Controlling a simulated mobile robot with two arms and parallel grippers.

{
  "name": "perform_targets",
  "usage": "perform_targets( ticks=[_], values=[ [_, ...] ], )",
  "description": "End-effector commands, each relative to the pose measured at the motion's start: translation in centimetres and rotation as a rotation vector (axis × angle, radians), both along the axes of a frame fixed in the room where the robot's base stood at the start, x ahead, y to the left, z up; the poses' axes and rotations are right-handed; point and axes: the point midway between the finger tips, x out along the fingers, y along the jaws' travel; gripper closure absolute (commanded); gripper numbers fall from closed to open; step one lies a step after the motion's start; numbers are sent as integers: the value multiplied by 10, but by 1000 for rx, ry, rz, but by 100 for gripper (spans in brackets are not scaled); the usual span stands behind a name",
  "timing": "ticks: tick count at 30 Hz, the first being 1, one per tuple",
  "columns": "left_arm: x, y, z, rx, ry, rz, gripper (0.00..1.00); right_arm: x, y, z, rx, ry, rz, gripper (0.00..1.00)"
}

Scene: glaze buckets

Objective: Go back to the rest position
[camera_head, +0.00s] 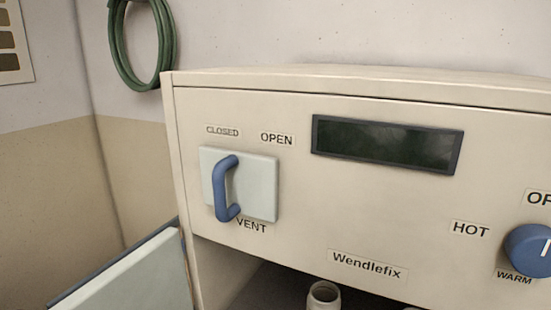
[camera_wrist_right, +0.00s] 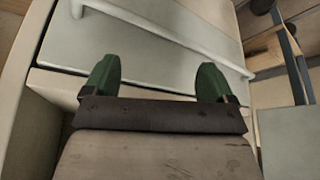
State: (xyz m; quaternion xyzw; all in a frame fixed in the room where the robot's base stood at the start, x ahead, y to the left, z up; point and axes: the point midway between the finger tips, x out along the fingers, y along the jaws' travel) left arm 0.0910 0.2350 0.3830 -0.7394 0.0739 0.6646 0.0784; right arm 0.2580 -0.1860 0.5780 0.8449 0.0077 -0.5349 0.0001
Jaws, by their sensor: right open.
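My right gripper (camera_wrist_right: 157,82) shows in the right wrist view with its two green fingers spread apart and nothing between them. Behind the fingers is a pale panel (camera_wrist_right: 150,55) with a long light bar handle (camera_wrist_right: 165,32) across it. I cannot tell whether the fingers touch the panel. Neither gripper shows in the head view, and my left gripper is in no view.
A cream cabinet (camera_head: 300,225) marked Wendlefix fills the head view. It has a vent slide (camera_head: 259,188) with a blue handle, a dark display (camera_head: 387,144) and a blue knob (camera_head: 530,249). A pale open door (camera_head: 135,275) juts out lower left. A jar (camera_head: 323,296) stands in the opening.

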Motion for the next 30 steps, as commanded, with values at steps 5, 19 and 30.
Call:
perform_targets(
  ticks=[5, 19, 30],
  values=[
    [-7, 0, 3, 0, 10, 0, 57, -21, 4, -44, 0, 61, 47, 14],
    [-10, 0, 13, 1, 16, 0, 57, -151, -36, -171, -48, 309, 185, 14],
    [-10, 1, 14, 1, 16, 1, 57, -176, -50, -181, -64, 347, 199, 14]
  ],
)
